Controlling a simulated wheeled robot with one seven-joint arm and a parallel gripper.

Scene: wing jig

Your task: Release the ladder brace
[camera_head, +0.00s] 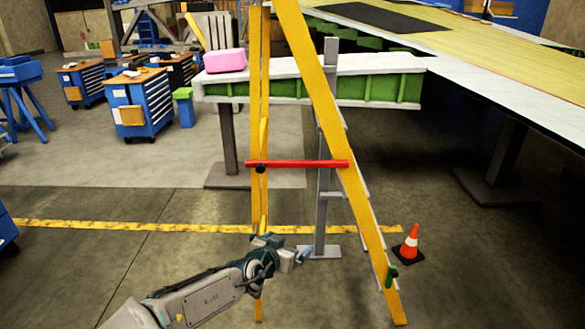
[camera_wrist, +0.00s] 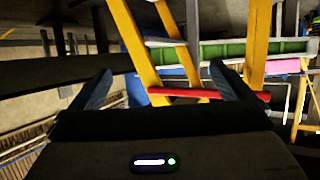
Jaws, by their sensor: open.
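A yellow stepladder (camera_head: 320,90) stands in the middle of the head view, its two sides spread. The red ladder brace (camera_head: 300,164) runs level across both sides, with a dark knob at its left end. The brace also shows in the wrist view (camera_wrist: 185,93), between and beyond the fingers. My gripper (camera_head: 298,257) is in front of the ladder and lower than the brace in the picture. In the wrist view my gripper (camera_wrist: 160,85) is open, with nothing between its fingers.
An orange cone (camera_head: 410,244) stands right of the ladder. A green-sided bench (camera_head: 390,90) with a pink block (camera_head: 225,61) and a large wing panel (camera_head: 520,100) are behind. Blue tool cabinets (camera_head: 140,103) stand at left.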

